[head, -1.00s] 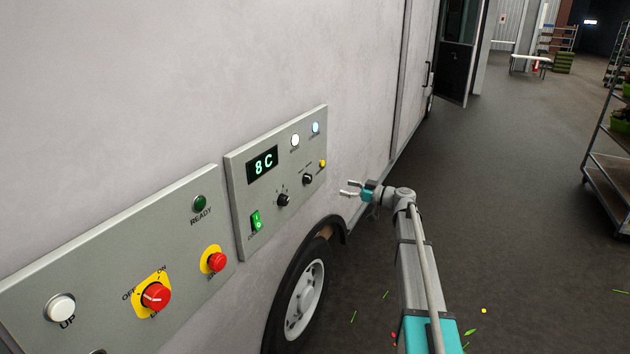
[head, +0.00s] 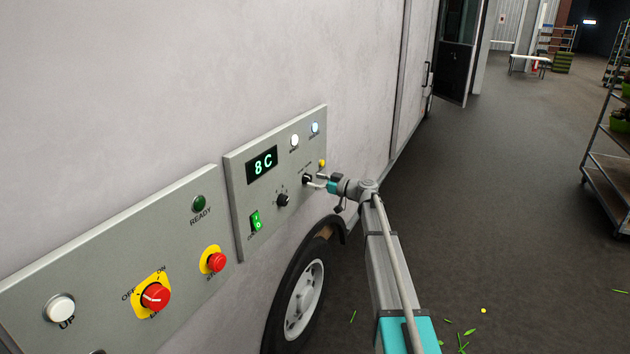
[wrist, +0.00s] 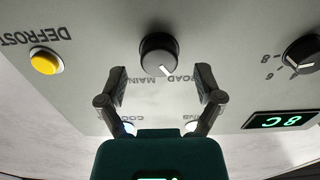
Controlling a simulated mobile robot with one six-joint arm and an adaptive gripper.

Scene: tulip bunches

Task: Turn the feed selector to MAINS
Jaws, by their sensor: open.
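The feed selector is a black round knob (wrist: 158,54) between the upside-down labels MAINS and ROAD in the wrist view. Its white pointer mark leans toward the ROAD side. In the head view the knob (head: 307,179) is at the lower right of the far panel, partly covered by my gripper. My gripper (head: 313,182) is at the panel in front of it. In the wrist view my open gripper (wrist: 161,82) has one finger on each side, its tips just below the knob in the picture. I cannot tell whether they touch it.
A yellow DEFROST button (wrist: 45,61) is left of the knob in the wrist view. A temperature dial (wrist: 303,55) and a green 8C display (wrist: 281,121) are on the right. A green rocker switch (head: 256,221) is lower on the panel. A wheel (head: 304,299) is below.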

